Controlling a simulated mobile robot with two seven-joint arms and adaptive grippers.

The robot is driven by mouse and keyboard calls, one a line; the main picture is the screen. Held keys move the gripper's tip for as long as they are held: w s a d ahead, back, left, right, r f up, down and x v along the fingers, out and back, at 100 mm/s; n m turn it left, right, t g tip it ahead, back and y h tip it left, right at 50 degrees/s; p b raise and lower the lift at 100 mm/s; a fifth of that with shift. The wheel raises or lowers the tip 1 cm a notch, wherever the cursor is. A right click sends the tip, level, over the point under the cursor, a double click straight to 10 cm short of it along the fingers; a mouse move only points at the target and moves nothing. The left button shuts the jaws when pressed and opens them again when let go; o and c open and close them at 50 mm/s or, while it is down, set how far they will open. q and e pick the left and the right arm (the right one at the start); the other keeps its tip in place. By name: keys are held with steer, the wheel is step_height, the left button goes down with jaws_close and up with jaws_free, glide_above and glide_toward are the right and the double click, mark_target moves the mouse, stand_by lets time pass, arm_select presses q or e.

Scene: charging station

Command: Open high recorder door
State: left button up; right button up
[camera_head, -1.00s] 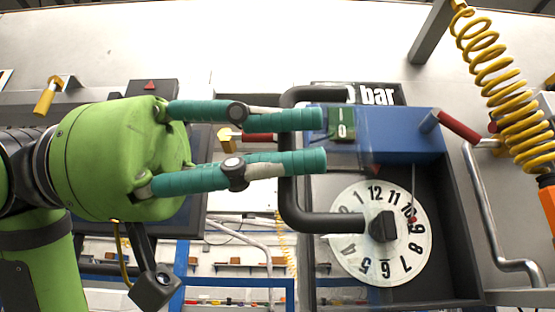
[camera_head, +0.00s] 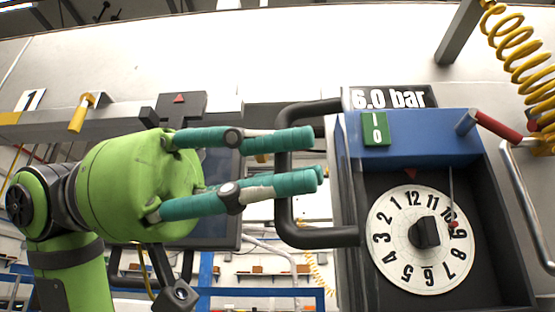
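The high recorder stands at the right, with a blue top (camera_head: 420,140), a white numbered dial (camera_head: 395,240) and a black knob (camera_head: 425,233). A dark C-shaped handle (camera_head: 284,205) stands out to the left of its left side (camera_head: 345,190). My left gripper (camera_head: 313,158) reaches in from the left at the handle. Its teal fingers are spread, with no visible grip on the bar, and their tips reach past it. They cover parts of the bar; I cannot tell whether they touch it. The door panel itself is hard to make out. My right gripper is not in view.
A grey pipe (camera_head: 526,205) and a red-ended lever (camera_head: 497,126) are right of the recorder, below a coiled yellow hose (camera_head: 522,55). A dark screen unit (camera_head: 217,185) is behind my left gripper. A yellow-handled valve (camera_head: 80,115) is at the left.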

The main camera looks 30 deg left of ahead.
arm_select(q)
steer(key=shift+o, duration=1.4)
steer(key=shift+f, duration=0.15)
steer(key=shift+a, duration=0.15)
steer(key=v, duration=1.1)
steer(key=shift+a, duration=0.4)
